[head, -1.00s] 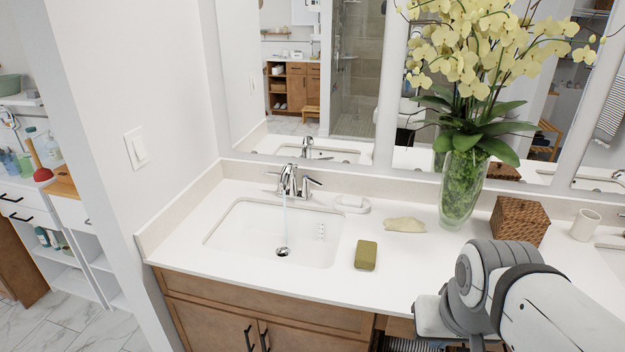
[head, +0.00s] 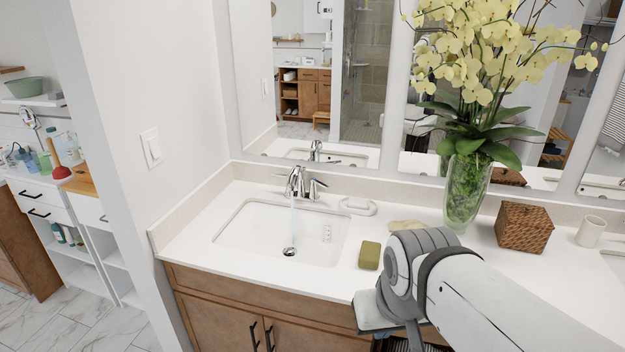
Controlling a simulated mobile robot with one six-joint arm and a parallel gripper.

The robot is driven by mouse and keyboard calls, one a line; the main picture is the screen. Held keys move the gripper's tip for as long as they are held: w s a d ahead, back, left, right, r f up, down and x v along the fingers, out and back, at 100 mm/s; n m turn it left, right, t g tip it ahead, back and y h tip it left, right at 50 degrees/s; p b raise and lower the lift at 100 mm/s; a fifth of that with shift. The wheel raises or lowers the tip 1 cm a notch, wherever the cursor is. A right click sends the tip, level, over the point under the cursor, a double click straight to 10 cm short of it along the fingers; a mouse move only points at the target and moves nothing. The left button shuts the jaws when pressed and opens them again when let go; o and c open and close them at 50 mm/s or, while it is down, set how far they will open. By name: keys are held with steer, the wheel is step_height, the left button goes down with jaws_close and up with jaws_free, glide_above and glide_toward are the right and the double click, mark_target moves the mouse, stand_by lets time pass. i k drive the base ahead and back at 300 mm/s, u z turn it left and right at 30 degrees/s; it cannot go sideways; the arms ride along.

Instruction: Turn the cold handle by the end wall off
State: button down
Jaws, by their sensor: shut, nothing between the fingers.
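A chrome faucet (head: 297,183) stands behind the sink (head: 222,236) nearest the end wall. Its right handle (head: 317,187) sticks up and to the right; a blue mark showed on it in the earlier frame. Its left handle (head: 281,177) points left. A thin stream of water (head: 292,222) runs from the spout to the drain. My arm enters from the lower right and its bent joint is over the counter's front edge, right of and nearer than the sink. My gripper's fingers are not visible.
A green soap bar (head: 369,255) lies right of the sink, and a white soap dish (head: 357,206) behind it. A glass vase of orchids (head: 466,195), a woven box (head: 523,227) and a cup (head: 590,232) stand farther right. The end wall (head: 180,90) rises left.

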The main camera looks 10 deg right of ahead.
mark_target(314, 180)
steer(key=z, duration=0.05)
steer(key=i, duration=1)
steer(key=u, duration=0.05)
